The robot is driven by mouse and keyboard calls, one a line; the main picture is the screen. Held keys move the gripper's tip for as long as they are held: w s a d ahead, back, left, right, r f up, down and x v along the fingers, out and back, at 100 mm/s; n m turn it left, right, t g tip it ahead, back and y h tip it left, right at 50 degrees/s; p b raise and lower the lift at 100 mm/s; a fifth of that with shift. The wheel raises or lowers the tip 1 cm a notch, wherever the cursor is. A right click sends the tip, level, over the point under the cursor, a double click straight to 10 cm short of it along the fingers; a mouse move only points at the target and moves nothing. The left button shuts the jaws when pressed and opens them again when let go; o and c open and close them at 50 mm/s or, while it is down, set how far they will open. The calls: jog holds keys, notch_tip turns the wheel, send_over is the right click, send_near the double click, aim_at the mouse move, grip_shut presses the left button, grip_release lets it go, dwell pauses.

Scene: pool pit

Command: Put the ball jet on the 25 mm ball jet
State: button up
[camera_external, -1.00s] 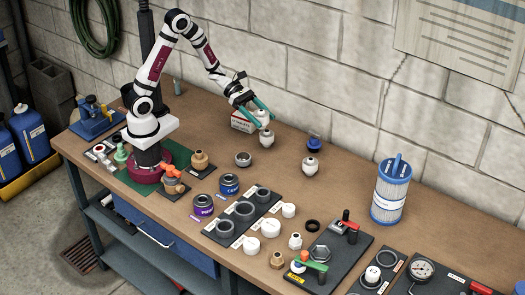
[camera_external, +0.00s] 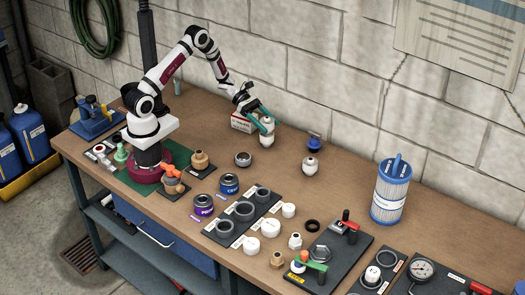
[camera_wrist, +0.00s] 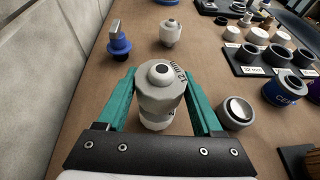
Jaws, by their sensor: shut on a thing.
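My gripper (camera_external: 264,114) is shut on a white ball jet (camera_external: 266,121), with one teal finger on each side of it. In the wrist view the held jet (camera_wrist: 160,88) is upright, shows a dark centre hole and carries a marking that looks like "12 mm". A second white ball jet (camera_external: 267,139) stands on the bench directly under it. The two look touching or nearly so; I cannot tell if the upper one is seated. The lower jet (camera_wrist: 156,123) is mostly hidden in the wrist view. Another white jet (camera_external: 310,166) stands to the right. The 25 mm marking is not readable.
A blue-based fitting (camera_external: 314,144) stands near the right jet. A grey cup-like fitting (camera_external: 243,159) stands left and in front of the lower jet. Bench space toward the filter cartridge (camera_external: 391,192) is clear.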

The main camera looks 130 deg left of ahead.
jog(key=shift+f, duration=0.1)
jog(key=o, duration=1.3)
jog(key=shift+o, duration=0.2)
